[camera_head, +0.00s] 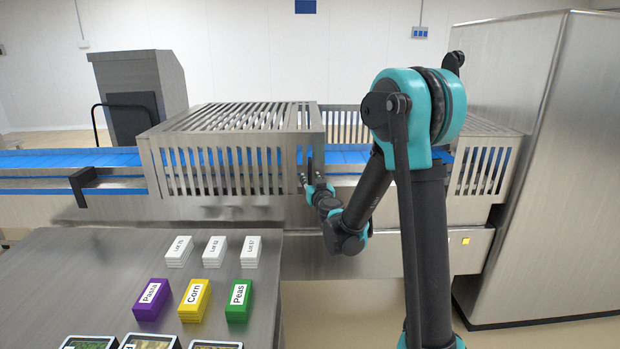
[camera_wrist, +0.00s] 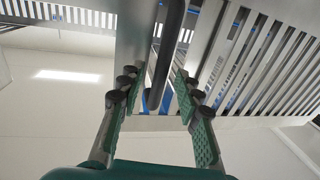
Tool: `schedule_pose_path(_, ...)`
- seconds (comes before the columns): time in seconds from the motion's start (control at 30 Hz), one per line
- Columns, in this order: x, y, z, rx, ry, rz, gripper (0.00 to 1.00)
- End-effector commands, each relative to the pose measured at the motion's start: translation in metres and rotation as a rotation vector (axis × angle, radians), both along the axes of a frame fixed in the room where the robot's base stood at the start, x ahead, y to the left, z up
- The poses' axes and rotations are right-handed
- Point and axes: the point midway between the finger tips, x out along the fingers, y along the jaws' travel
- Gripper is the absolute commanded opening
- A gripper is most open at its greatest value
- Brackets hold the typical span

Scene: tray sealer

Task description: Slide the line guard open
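The line guard (camera_head: 225,138) is a slatted metal cover over the blue conveyor, left of centre in the head view. Its slats also show in the wrist view (camera_wrist: 262,62). A dark upright handle bar (camera_head: 309,168) is at the guard's right end. My gripper (camera_head: 317,183) is at this handle. In the wrist view the dark handle bar (camera_wrist: 165,55) runs down between the two fingers of my gripper (camera_wrist: 155,92). The fingers are spread, with a visible gap on each side of the bar. My arm hides part of the line to the right.
The blue conveyor (camera_head: 100,158) runs left and right under the guard. A second slatted cover (camera_head: 485,170) and a tall steel cabinet (camera_head: 555,170) stand at right. A steel table (camera_head: 90,270) with label stacks, coloured blocks and trays is in the left foreground.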

Motion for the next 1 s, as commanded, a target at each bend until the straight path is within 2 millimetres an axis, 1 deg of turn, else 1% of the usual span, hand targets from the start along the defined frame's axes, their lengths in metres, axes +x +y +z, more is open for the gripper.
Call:
schedule_pose_path(0.03, -0.010, -0.002, 0.000, 0.000, 0.000, 0.000, 0.34)
schedule_pose_path(0.2, -0.045, -0.010, 0.000, 0.000, 0.000, 0.001, 0.34)
schedule_pose_path(0.3, -0.064, -0.014, 0.000, 0.000, 0.000, 0.001, 0.34)
schedule_pose_path(0.43, -0.083, -0.019, 0.000, 0.000, 0.000, 0.001, 0.34)
schedule_pose_path(0.63, -0.096, -0.022, 0.000, 0.000, 0.000, 0.000, 0.34)
schedule_pose_path(1.0, -0.099, -0.022, 0.001, 0.000, -0.001, 0.006, 0.34)
